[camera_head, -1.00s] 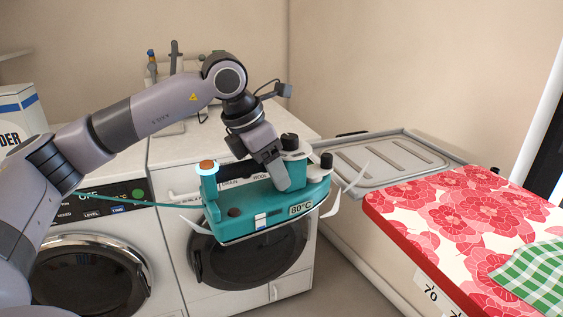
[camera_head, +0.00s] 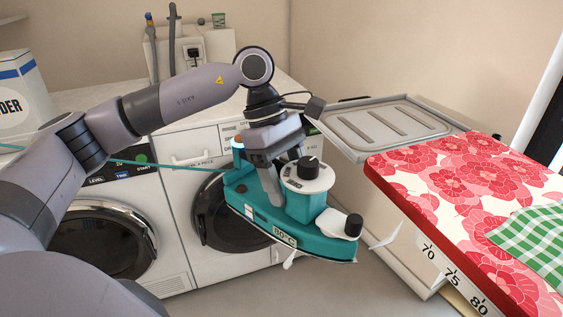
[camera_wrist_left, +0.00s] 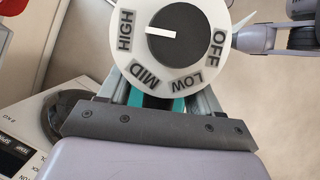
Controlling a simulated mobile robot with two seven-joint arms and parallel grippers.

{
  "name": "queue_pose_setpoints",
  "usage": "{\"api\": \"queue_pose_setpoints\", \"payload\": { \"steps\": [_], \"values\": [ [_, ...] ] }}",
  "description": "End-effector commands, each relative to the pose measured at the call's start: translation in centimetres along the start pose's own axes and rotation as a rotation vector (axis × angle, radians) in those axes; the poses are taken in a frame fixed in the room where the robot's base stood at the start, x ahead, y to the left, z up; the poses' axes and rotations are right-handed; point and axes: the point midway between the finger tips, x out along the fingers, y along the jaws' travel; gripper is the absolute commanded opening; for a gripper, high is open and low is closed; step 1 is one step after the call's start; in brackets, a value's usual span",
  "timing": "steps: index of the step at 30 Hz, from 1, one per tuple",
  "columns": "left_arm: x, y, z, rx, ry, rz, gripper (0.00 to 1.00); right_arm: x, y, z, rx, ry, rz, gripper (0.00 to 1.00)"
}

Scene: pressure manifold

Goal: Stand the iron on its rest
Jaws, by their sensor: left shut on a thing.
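My left gripper (camera_head: 268,182) is shut on the teal iron (camera_head: 245,203) and holds it in the air in front of the washing machines. The iron is roughly level, with its nose toward the lower right. Its black-knobbed white dial (camera_head: 307,174) faces up. In the left wrist view the dial (camera_wrist_left: 174,35) is large, with HIGH, MID, LOW and OFF marks, and hides most of the iron. The metal rest (camera_head: 385,123) is a grey ridged tray at the left end of the ironing board, right of the iron and empty. My right gripper is not in view.
The ironing board (camera_head: 450,190) has a red floral cover, with a green checked cloth (camera_head: 540,240) on it. Two white front-loading machines (camera_head: 184,262) stand behind the iron. A powder box (camera_head: 20,95) is at the left. A teal cord (camera_head: 165,165) runs leftward from the iron.

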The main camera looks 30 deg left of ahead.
Motion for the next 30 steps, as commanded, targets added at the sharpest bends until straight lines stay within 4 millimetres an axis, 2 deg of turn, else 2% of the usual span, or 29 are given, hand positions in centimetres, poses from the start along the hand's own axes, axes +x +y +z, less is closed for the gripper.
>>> {"api": "queue_pose_setpoints", "payload": {
  "steps": [6, 12, 18, 30],
  "values": [
    [1.3, -1.0, 1.6, 0.272, -0.003, -0.107, 0.30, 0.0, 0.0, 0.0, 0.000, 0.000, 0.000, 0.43],
    [2.1, -1.8, 2.4, 0.437, -0.002, -0.175, 0.30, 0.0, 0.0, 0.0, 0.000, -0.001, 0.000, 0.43],
    [2.4, -2.1, 2.7, 0.498, -0.002, -0.200, 0.30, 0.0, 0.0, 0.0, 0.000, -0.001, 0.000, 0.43],
    [2.4, -2.1, 2.7, 0.500, -0.001, -0.200, 0.30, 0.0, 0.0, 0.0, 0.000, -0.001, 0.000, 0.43]
  ]
}}
